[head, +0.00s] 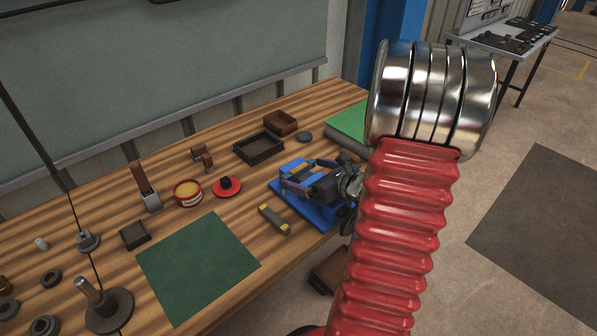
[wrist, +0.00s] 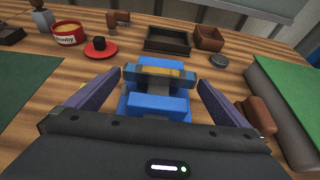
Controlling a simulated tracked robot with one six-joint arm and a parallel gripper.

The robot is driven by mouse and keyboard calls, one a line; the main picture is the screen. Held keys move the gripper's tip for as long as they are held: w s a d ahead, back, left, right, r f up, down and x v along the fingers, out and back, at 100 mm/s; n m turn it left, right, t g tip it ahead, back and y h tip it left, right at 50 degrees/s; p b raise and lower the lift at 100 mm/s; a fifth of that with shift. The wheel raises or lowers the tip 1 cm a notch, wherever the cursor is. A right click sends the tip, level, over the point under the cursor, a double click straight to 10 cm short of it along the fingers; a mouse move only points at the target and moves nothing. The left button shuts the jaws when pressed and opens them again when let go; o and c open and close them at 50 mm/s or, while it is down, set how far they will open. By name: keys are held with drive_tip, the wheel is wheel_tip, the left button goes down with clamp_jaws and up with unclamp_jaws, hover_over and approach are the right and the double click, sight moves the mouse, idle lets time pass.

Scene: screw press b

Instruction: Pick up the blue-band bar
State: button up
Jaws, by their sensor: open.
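A bar with a tan-yellow middle and dull blue-grey ends (wrist: 160,72) lies across a blue vise-like fixture (wrist: 150,106) in the wrist view. I take it to be the blue-band bar; its bands are hard to make out. My gripper (wrist: 160,82) is open, one finger on each side of the fixture and bar. No contact with the bar is visible. In the head view my gripper (head: 302,175) is over the blue fixture (head: 318,217) near the bench's front edge, partly hiding it and the bar.
A separate dark bar with yellow ends (head: 273,219) lies left of the fixture. A red dish (head: 227,187), a round tin (head: 188,193) and a dark tray (head: 259,148) are farther back. A green mat (head: 198,266) lies left; a green-topped block (head: 346,126) stands right.

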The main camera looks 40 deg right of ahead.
drive_tip(key=c, duration=1.1)
drive_tip(key=shift+r, duration=0.15)
wheel_tip(320, 180, up, 10)
idle(0.5)
idle(0.4)
